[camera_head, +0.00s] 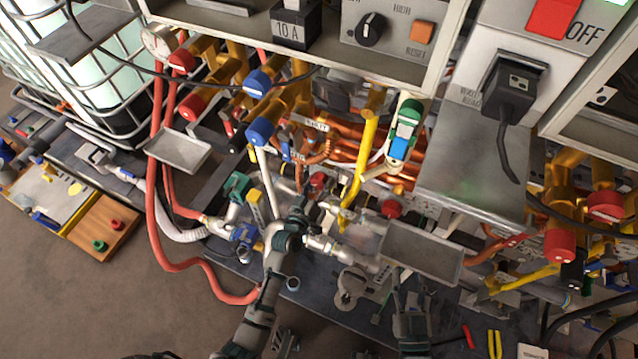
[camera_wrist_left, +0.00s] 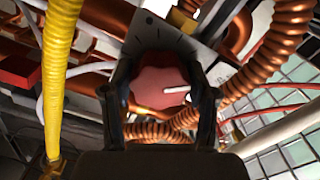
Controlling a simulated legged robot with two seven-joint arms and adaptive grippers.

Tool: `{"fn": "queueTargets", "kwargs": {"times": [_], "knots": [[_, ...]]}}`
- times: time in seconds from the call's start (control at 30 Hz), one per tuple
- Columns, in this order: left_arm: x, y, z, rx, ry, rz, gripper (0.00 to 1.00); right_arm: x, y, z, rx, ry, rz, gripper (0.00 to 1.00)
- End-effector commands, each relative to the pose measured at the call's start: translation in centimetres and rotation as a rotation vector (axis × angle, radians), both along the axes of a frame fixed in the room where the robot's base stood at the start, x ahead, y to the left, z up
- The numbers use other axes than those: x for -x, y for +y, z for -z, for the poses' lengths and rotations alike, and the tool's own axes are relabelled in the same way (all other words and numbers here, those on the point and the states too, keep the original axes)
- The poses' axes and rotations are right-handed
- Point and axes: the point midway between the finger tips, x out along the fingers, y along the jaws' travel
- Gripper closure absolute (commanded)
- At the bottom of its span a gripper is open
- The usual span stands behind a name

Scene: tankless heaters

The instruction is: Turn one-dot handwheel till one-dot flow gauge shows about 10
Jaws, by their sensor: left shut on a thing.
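A red handwheel (camera_wrist_left: 160,80) with a white stripe sits between the two dark fingers of my left gripper (camera_wrist_left: 163,100) in the left wrist view. The fingers are shut on its two sides. In the head view my left gripper (camera_head: 302,206) reaches up among the pipes, by a red wheel (camera_head: 317,181) that it partly hides. I cannot make out a dot mark on the wheel. No flow gauge reading is legible. A dark gripper shape, seemingly my right gripper (camera_head: 411,300), is low in the head view; its jaw state is unclear.
Yellow pipe (camera_wrist_left: 57,70) and corrugated copper pipe (camera_wrist_left: 283,45) run close beside the left gripper. Another red handwheel (camera_head: 391,208) is to its right, near a grey metal tray (camera_head: 422,252). Red hoses (camera_head: 156,200) hang at left.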

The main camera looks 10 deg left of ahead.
Motion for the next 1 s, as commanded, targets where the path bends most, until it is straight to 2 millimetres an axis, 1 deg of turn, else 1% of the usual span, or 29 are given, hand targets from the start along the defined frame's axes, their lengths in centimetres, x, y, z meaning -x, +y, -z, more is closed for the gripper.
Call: {"fn": "queueTargets", "kwargs": {"times": [0.2, 0.23, 0.27, 0.57, 0.67, 0.77, 1.0], "knots": [[0.0, 0.1, 0.1, -0.001, 0.0, -0.002, 0.76, 0.0, 0.0, 0.1, 0.0, 0.0, 0.0, 0.6], [0.0, 0.1, 0.1, -0.001, 0.0, -0.002, 0.39, 0.0, 0.0, 0.1, 0.0, 0.0, 0.0, 0.6], [0.0, 0.1, 0.1, -0.002, 0.0, -0.002, 0.31, 0.0, 0.0, 0.1, 0.0, 0.0, 0.0, 0.6], [0.0, 0.1, 0.1, -0.003, -0.001, -0.001, 0.31, -0.2, 0.0, 0.1, -0.001, 0.0, 0.0, 0.6], [0.6, 0.2, 0.2, -0.003, 0.0, -0.002, 0.31, 0.0, 0.0, 0.0, -0.001, -0.002, -0.001, 0.6], [2.0, 0.5, 0.2, -0.004, 0.001, -0.001, 0.31, 0.0, 0.0, 0.0, 0.0, -0.002, -0.001, 0.6], [7.3, 1.5, 0.3, -0.006, 0.003, -0.001, 0.31, 0.0, 0.0, 0.0, 0.0, -0.002, -0.001, 0.6]]}}
